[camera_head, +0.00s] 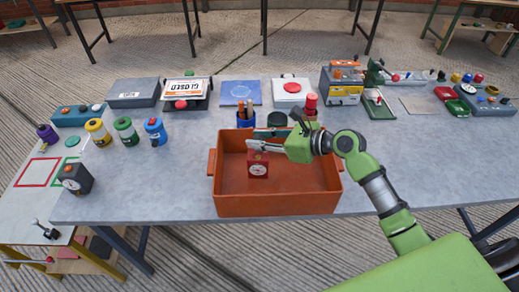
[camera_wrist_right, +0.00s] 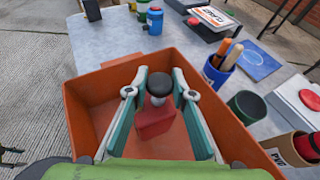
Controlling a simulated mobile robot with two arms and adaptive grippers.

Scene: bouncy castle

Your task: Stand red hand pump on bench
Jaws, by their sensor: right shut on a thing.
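The red hand pump (camera_head: 258,165) is a small red block with a white dial on its front. In the wrist view the pump (camera_wrist_right: 154,124) shows a black knob on a short grey shaft above its red body. My right gripper (camera_head: 262,147) is shut on the pump's upper part; in the wrist view its two pale fingers (camera_wrist_right: 159,78) stand on either side of the knob. The pump is upright inside the orange crate (camera_head: 277,204); I cannot tell if it touches the crate floor. The bench (camera_head: 175,180) is grey. My left gripper is not in view.
A blue cup (camera_head: 246,119) with wooden handles and a dark green cup (camera_head: 277,119) stand behind the crate. Coloured canisters (camera_head: 126,131) and a dark dial box (camera_head: 76,178) stand to the left. The bench between them and the crate is clear.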

